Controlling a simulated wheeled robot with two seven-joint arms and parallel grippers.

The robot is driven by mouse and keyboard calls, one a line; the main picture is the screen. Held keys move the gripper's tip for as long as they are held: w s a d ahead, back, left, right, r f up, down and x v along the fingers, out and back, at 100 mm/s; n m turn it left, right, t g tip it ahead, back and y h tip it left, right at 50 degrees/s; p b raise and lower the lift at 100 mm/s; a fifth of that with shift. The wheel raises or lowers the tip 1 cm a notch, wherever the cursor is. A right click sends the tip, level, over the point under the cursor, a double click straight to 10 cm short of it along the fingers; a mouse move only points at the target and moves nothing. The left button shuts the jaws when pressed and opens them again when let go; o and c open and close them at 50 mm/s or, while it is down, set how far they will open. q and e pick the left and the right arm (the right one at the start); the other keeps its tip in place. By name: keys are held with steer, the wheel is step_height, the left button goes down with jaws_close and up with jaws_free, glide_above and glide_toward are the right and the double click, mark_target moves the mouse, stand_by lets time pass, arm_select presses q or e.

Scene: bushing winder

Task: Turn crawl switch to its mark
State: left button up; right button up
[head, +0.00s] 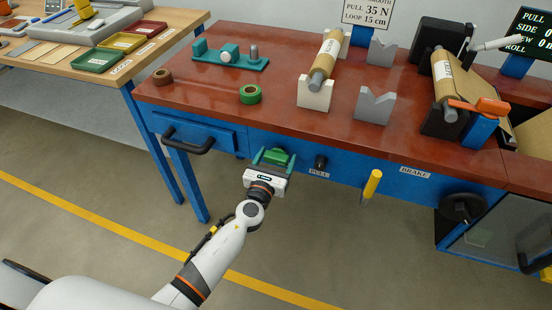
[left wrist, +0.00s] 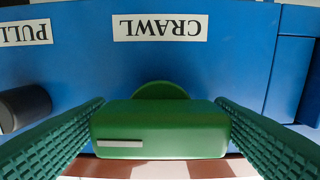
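The crawl switch is a green knob with a bar-shaped grip and a pale pointer line. In the left wrist view the knob (left wrist: 165,135) fills the lower middle, its bar lying level and the pointer line toward the left. The CRAWL label (left wrist: 160,27) shows upside down beyond it. My left gripper (left wrist: 160,105) has a green ribbed finger at each end of the bar, and both appear to touch it. In the head view my left gripper (head: 274,158) is at the blue front panel, with the green knob (head: 280,156) between its fingers. The switch's mark is not visible. My right gripper is not in view.
A black PULL knob (head: 320,162) sits just right of the switch. The red bench top (head: 215,95) overhangs the panel.

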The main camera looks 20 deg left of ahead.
arm_select(q)
steer(key=c, duration=0.7)
steer(key=shift+f+n, duration=0.1)
steer(key=shift+n, duration=0.3)
steer(key=n+b, duration=0.1)
steer(key=n, duration=0.2)
steer(key=shift+b, duration=0.3)
steer(key=n+b, duration=0.1)
steer(key=n, duration=0.3)
steer(key=shift+n, duration=0.3)
steer(key=n+b, duration=0.1)
steer(key=n, duration=0.3)
steer(key=shift+n, duration=0.3)
steer(key=n, duration=0.4)
steer(key=shift+n+b, duration=0.35)
steer(key=shift+n, duration=0.05)
steer(key=o, duration=1)
